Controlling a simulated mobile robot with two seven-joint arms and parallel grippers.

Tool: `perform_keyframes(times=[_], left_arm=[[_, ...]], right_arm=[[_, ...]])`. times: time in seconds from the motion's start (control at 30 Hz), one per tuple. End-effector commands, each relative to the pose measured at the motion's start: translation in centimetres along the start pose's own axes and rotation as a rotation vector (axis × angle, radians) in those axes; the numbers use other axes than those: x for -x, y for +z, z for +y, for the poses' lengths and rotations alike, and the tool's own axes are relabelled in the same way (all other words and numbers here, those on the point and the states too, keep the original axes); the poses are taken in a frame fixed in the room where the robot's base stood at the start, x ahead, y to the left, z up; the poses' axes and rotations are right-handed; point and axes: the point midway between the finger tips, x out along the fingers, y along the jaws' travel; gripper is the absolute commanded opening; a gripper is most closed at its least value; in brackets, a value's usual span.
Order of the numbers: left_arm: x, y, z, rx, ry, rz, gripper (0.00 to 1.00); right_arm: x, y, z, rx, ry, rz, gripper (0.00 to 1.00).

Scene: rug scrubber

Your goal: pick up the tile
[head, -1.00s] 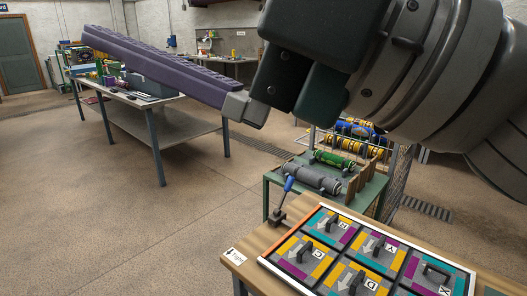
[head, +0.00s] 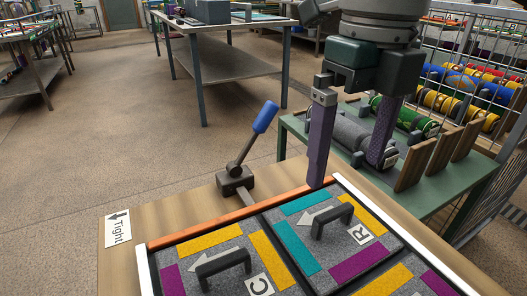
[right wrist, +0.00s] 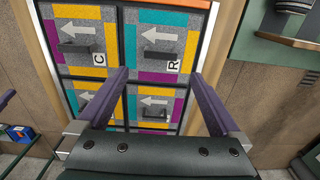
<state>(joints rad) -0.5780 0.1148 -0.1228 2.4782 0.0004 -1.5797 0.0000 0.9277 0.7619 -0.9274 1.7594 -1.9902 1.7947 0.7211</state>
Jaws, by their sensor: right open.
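Square carpet tiles with dark handles, white arrows and letter tags lie in an orange- and white-edged frame (head: 205,233). The C tile (head: 225,250) is nearer; the R tile (head: 300,204) is to its right. In the right wrist view, the C tile (right wrist: 97,33) and R tile (right wrist: 185,47) sit side by side, with more tiles below them. My right gripper (head: 350,176) is open and empty, its purple fingers pointing down near the frame's far edge, beyond the R tile. In the right wrist view its fingers (right wrist: 160,72) are spread apart over the tiles.
A blue-handled lever (head: 252,145) stands on the wooden bench beyond the frame, near a "Tight" label (head: 118,231). A green table (head: 458,172) with rollers and wooden slats stands behind my right gripper. A wire cage is at the right.

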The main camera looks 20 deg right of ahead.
Motion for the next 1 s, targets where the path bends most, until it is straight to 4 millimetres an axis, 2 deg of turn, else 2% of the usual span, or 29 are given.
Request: perform_keyframes(times=[0.2,0.37,0.7,1.0], left_arm=[[-0.4,0.1,-0.2,0.001,-0.005,0.001,0.50],[-0.5,0.2,-0.3,-0.003,-0.009,0.000,0.50],[-1.2,0.5,-0.3,-0.006,-0.010,-0.001,0.50],[-1.2,0.5,-0.3,-0.006,-0.009,-0.001,0.50]], right_arm=[[-3.3,-0.1,-0.3,-0.004,-0.009,0.007,1.00],[-4.7,-0.1,-0.3,-0.002,-0.008,0.005,1.00],[-9.3,0.2,-0.7,0.000,-0.006,0.005,1.00],[-9.6,0.2,-0.7,0.000,-0.005,0.003,0.98]])
